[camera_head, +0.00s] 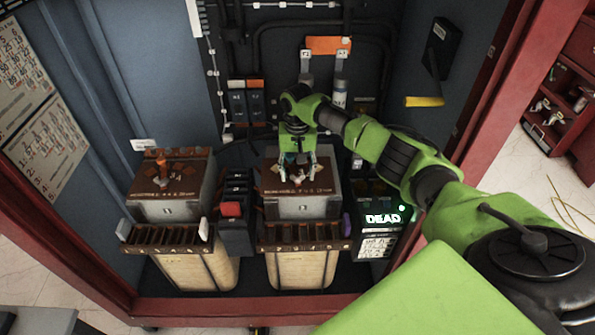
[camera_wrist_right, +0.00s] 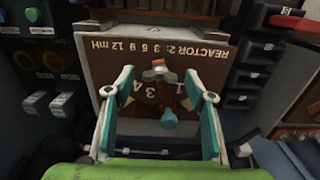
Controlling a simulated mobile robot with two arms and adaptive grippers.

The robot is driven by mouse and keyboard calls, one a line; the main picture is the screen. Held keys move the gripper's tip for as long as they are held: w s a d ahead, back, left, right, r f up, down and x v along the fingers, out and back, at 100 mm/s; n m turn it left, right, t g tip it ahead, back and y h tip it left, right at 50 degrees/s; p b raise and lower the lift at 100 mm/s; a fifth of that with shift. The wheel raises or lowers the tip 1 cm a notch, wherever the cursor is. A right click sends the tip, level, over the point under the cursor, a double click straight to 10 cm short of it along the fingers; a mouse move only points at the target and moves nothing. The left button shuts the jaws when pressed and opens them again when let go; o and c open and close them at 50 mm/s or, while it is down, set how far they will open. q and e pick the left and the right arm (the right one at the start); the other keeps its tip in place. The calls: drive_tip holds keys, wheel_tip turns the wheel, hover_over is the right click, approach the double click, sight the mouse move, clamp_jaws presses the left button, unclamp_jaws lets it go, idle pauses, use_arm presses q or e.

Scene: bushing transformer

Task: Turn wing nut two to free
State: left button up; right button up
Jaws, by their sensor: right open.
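My right gripper (camera_head: 297,166) reaches down over the top of the right-hand box (camera_head: 303,207) in the head view. In the right wrist view, the gripper (camera_wrist_right: 160,76) is open, its two teal fingers on either side of a central post. A small dark metal piece, apparently a wing nut (camera_wrist_right: 158,70), sits at this post. I cannot tell whether the fingers touch the nut. Which nut is number two is not readable. My left gripper is out of view.
The left-hand box (camera_head: 171,208) has an orange-brown link on top. A black unit with a red block (camera_head: 231,209) stands between the boxes. A lit "DEAD" display (camera_head: 384,218) is close on the right. Cabinet walls enclose both sides.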

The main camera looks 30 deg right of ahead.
drive_tip(key=shift+f, duration=0.2)
drive_tip(key=c, duration=1.1)
